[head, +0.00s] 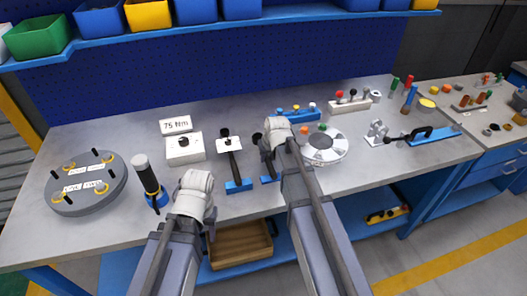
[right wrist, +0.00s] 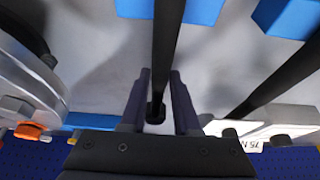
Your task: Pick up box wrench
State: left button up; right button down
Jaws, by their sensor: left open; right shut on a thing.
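The box wrench (right wrist: 167,45) appears in the right wrist view as a long black bar with a dark end between my fingers. My right gripper (right wrist: 159,78) is shut on it. In the head view my right gripper (head: 265,151) is over the middle of the bench, and its wrist hides most of the wrench. A blue block (right wrist: 203,10) lies beside the bar's far part; it also shows below my right gripper in the head view (head: 269,180). My left gripper (head: 210,225) is open at the bench's front edge, its fingers mostly hidden by my wrist.
Left of my right gripper, a similar black bar (head: 233,163) has a white plate and a blue block. A white box (head: 185,150) with a 75 Nm sign (head: 176,124) stands behind. A flanged disc (head: 325,146) is close on the right. A black-handled tool (head: 149,179) stands left.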

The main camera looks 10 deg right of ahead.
aim_at(267, 158)
dwell(0.4)
notch_tip(267, 158, up, 10)
jog(key=p, duration=1)
jog(key=c, duration=1.2)
grip_release()
grip_shut()
jog(key=shift+r, duration=0.15)
